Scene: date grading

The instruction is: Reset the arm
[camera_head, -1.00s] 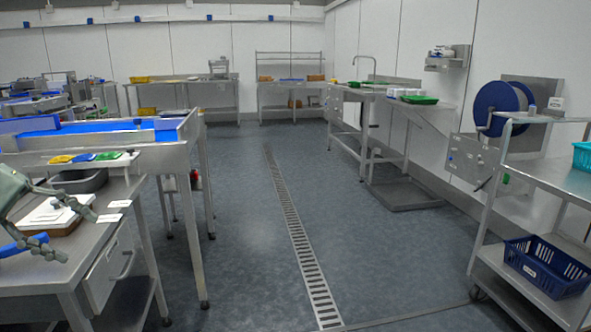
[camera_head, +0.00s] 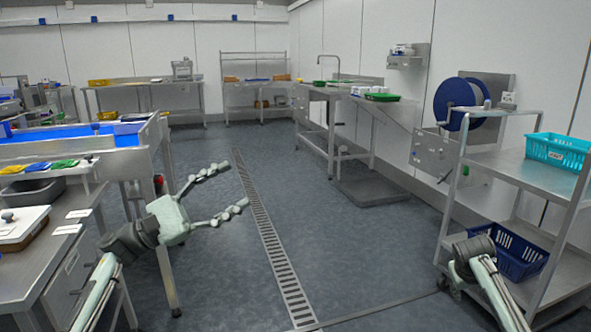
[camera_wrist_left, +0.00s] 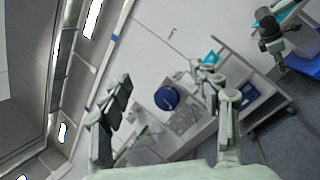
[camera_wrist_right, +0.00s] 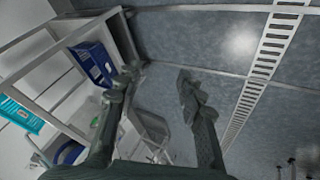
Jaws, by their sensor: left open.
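My left gripper (camera_head: 232,190) is raised in front of the left workbench, over the floor in the head view. Its fingers point right and stand apart with nothing between them. The left wrist view also shows its spread fingers (camera_wrist_left: 163,78), empty. My right arm comes in at the lower right of the head view, before the steel cart, and its fingers do not show there. In the right wrist view my right gripper (camera_wrist_right: 158,76) has its fingers apart and empty, with floor behind them.
The steel cart (camera_head: 565,180) at the right carries a turquoise basket (camera_head: 556,150) on top and a blue crate (camera_head: 520,256) below. The left workbench (camera_head: 28,285) holds a white-lidded box (camera_head: 25,226) and a grey tray (camera_head: 32,192). The floor (camera_head: 215,275) between is clear.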

